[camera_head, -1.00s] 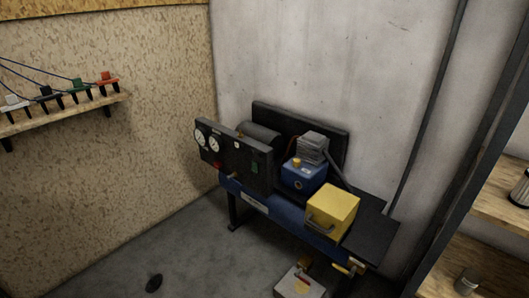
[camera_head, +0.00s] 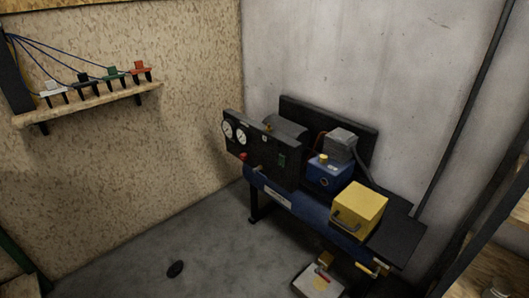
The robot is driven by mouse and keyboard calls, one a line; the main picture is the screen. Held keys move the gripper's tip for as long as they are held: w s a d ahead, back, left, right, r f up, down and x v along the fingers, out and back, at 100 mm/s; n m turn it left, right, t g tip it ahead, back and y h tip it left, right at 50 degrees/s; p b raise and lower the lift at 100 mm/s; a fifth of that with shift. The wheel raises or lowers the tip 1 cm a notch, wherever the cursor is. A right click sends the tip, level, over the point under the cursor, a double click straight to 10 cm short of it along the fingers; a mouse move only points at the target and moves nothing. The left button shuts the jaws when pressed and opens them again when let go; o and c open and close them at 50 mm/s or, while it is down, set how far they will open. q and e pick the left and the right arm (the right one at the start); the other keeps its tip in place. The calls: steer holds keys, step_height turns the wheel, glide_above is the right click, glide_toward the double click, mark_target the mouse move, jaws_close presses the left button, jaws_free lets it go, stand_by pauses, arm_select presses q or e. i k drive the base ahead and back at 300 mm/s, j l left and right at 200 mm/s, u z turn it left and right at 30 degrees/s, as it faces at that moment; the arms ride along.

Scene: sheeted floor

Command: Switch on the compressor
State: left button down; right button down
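The compressor (camera_head: 290,198) stands in the corner against the grey wall, on a blue frame with dark legs. Whether that switch is on or off is too small to tell. A blue motor block (camera_head: 327,175) with a grey finned head (camera_head: 341,145) sits behind the panel. A yellow box (camera_head: 360,208) with a handle sits at the right end. Neither of my grippers shows in this view.
A wooden shelf (camera_head: 90,106) on the left wall holds several coloured clamps with blue cables. Wooden shelving (camera_head: 500,255) stands at right. The floor between is mostly clear.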

mark_target(281, 162)
steer(key=i+l+u, duration=0.15)
steer(key=i+l, duration=0.75)
